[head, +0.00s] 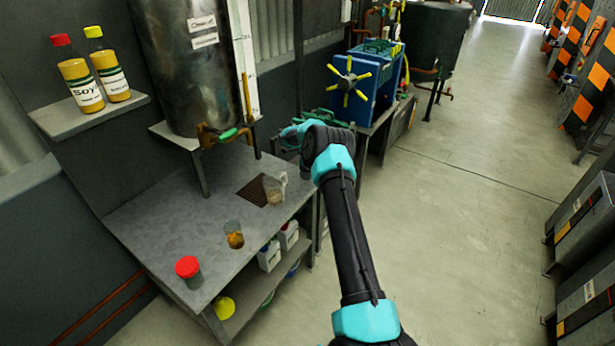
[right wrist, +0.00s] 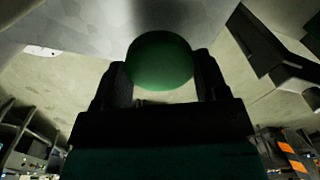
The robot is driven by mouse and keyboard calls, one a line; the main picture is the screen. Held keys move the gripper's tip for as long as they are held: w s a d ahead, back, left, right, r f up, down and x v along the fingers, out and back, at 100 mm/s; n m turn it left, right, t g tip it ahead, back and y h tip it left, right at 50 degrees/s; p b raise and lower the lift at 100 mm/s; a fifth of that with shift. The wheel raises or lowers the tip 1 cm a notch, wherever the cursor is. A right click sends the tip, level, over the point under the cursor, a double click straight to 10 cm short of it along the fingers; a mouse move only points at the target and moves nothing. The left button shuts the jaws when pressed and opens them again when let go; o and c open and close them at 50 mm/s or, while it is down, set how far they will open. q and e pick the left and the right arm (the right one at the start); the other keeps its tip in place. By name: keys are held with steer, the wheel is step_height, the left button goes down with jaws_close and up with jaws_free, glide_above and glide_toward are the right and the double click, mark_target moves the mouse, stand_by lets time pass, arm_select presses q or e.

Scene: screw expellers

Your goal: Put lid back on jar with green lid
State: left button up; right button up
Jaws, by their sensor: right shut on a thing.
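A round green lid (right wrist: 160,60) is clamped between the two dark fingers of my right gripper in the right wrist view. In the head view my right gripper (head: 290,138) is beyond the bench's right edge, and the lid cannot be made out there. A small open glass jar (head: 234,236) with amber contents stands upright on the grey bench, to the left of and nearer than the gripper. A jar with a red lid (head: 188,270) stands near the bench's front left corner. My left gripper is not in view.
A clear jug (head: 275,188) stands by a dark grate (head: 258,191) on the bench (head: 170,215). A steel tank (head: 195,70) with a green-handled tap overhangs the bench's back. A blue press (head: 365,90) stands behind my arm.

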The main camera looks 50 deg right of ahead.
steer(key=s+a+r, duration=0.1)
steer(key=s+a, duration=0.9)
steer(key=a, duration=0.2)
steer(key=shift+s+r, duration=0.15)
steer(key=shift+s, duration=0.1)
stand_by(0.3)
